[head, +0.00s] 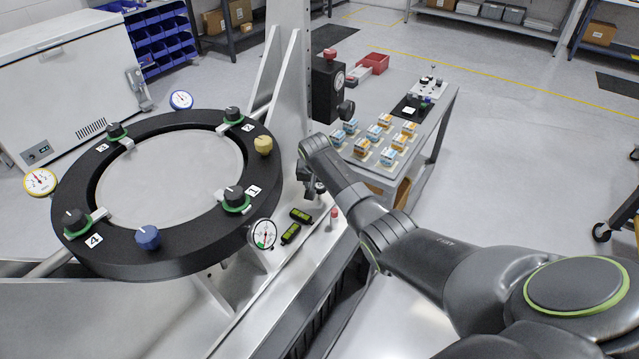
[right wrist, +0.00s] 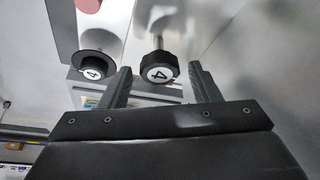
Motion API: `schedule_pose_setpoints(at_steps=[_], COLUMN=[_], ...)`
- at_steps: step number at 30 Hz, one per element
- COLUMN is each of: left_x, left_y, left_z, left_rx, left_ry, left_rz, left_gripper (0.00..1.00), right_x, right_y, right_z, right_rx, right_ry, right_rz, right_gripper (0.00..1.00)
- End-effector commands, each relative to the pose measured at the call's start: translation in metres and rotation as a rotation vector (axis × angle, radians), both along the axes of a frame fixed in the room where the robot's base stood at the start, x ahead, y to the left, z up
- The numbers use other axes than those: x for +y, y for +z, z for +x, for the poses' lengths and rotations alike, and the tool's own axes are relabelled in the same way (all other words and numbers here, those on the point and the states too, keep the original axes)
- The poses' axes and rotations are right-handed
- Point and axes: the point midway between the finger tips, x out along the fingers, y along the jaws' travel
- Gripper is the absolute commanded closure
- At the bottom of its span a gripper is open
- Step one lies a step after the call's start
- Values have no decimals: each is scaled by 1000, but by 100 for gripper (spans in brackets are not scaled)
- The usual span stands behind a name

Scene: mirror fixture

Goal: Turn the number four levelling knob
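A round black knob (right wrist: 160,70) with a white "4" on its face sits on a metal stem in the right wrist view. My right gripper (right wrist: 159,78) is open, with one finger on each side of this knob and a gap on both sides. A second dark knob (right wrist: 95,66), also marked "4", is left of the fingers. In the head view my right gripper (head: 305,172) is small and partly hidden by its wrist, close to the metal stand. On the ring, a black knob with a green base (head: 76,221) stands by a "4" label (head: 94,240). My left gripper is out of view.
The black ring (head: 190,245) carries more knobs, including a blue one (head: 148,237) and a yellow one (head: 263,145). Dial gauges (head: 263,234) stand around it. The metal stand (head: 290,90) rises beside my right wrist. A grey cart (head: 440,115) holds small boxes behind.

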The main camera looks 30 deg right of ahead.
Motion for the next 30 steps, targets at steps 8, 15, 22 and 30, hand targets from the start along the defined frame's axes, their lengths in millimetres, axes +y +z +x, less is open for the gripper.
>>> schedule_pose_setpoints(at_steps=[8, 15, 22, 30], left_x=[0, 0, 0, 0], left_y=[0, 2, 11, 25], left_z=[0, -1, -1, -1], left_rx=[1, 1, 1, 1], left_ry=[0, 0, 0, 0], left_rz=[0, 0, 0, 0], left_gripper=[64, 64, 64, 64], right_x=[0, 0, -2, -4], right_y=[0, 1, 2, 3], right_z=[0, 0, -1, -2], right_rx=[0, 0, 1, 1], right_ry=[0, 15, 105, 324], right_rz=[0, -1, -1, -1], right_gripper=[81, 84, 84, 84])
